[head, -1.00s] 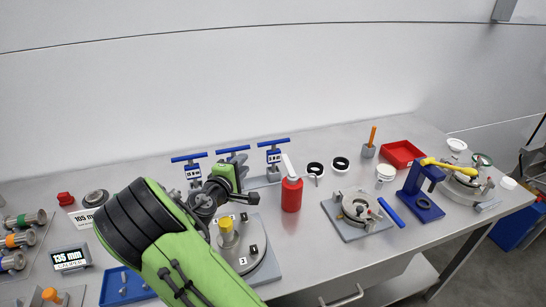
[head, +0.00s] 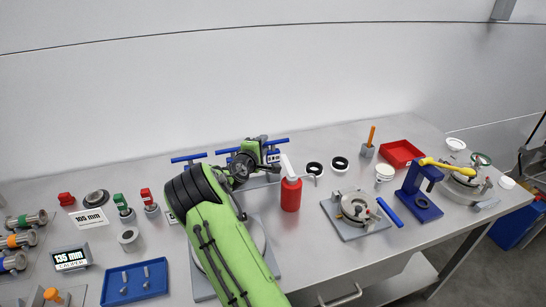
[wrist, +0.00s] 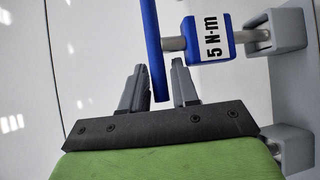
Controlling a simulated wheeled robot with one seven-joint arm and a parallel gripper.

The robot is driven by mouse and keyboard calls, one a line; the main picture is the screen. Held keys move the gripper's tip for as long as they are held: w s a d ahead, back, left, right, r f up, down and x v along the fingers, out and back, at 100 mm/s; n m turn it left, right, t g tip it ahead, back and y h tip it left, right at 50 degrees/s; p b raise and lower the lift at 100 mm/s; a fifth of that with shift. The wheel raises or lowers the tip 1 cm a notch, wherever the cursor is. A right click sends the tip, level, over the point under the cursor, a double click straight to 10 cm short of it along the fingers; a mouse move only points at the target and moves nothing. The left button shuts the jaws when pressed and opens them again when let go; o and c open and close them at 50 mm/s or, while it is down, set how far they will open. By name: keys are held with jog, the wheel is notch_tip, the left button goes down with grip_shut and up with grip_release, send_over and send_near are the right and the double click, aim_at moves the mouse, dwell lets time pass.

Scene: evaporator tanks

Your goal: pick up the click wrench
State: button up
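Several blue T-handled tools with white torque labels stand in a rack at the back of the bench. The left handle (head: 188,158) is clear of my arm; the middle one (head: 225,151) is partly hidden. The right tool (head: 275,143) is beside my gripper (head: 266,152). The wrist view shows a blue tool labelled "5 N·m" (wrist: 216,38), its shaft lying sideways in the picture. My gripper (wrist: 159,85) is open and empty. The end of the tool's blue crossbar (wrist: 152,45) appears between the two fingertips, with gaps showing; its depth is unclear.
A red bottle (head: 290,193) stands close to the right of my arm. Grey rack blocks (wrist: 288,28) hold the tool's shaft. A clamp fixture (head: 357,209), a blue stand (head: 420,195) and a red tray (head: 401,153) are farther right. A blue tray (head: 134,284) lies front left.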

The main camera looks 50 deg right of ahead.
grip_shut()
dwell(1.3)
